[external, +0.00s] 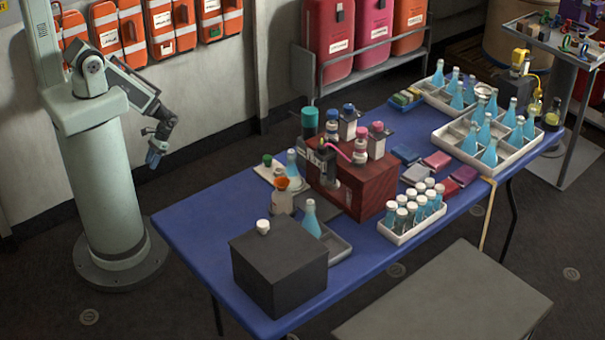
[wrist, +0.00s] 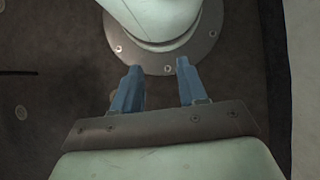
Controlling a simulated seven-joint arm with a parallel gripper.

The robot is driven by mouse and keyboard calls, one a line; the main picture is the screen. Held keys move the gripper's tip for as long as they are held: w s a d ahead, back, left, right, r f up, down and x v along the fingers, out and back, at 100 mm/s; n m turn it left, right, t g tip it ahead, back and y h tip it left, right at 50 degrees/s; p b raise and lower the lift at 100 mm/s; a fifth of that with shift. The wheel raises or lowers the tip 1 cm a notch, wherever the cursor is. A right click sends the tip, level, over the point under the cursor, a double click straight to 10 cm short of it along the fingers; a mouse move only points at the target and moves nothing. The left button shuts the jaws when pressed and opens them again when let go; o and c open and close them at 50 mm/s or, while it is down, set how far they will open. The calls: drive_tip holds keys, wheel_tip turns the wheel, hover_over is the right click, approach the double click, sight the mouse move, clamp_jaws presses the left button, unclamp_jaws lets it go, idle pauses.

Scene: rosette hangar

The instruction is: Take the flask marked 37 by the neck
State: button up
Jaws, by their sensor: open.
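Several conical flasks with light blue contents stand on the blue table in the external view. One flask (external: 311,219) stands in a grey tray behind the dark box, and another flask (external: 292,166) is near the red-brown box. More flasks (external: 489,153) stand in the compartments of a white tray (external: 513,156), and others (external: 457,97) in a second tray behind it. No number is readable, so I cannot tell which is 37. My gripper (external: 155,156) hangs left of the table, far from all flasks. In the wrist view, my gripper (wrist: 158,70) is open and empty, above the floor.
A dark box (external: 279,272) and a red-brown box (external: 365,185) with bottles on top are tall obstacles on the table. A white rack of capped bottles (external: 412,215) sits at the front edge. The table's left corner (external: 190,222) is clear.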

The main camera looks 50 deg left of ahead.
drive_tip(key=shift+o, duration=1)
